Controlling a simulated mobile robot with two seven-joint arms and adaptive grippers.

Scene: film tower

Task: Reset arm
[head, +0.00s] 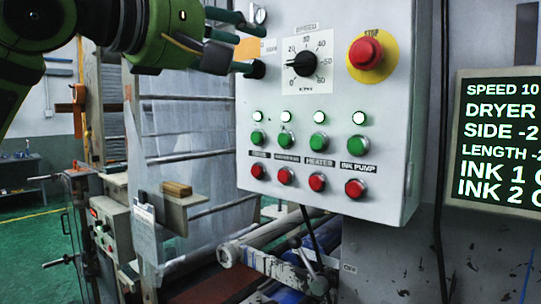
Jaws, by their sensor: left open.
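My left gripper (257,46) comes in from the upper left on a green and black arm. I cannot tell whether a fingertip touches the panel. My right gripper is not in view.
The panel has a red stop button (365,53) on yellow, lit lamps, and rows of green (319,142) and red (317,182) buttons. A text display (500,140) is at right. Rollers (270,235) and a lever (300,255) lie below. Green floor (40,260) shows at left.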

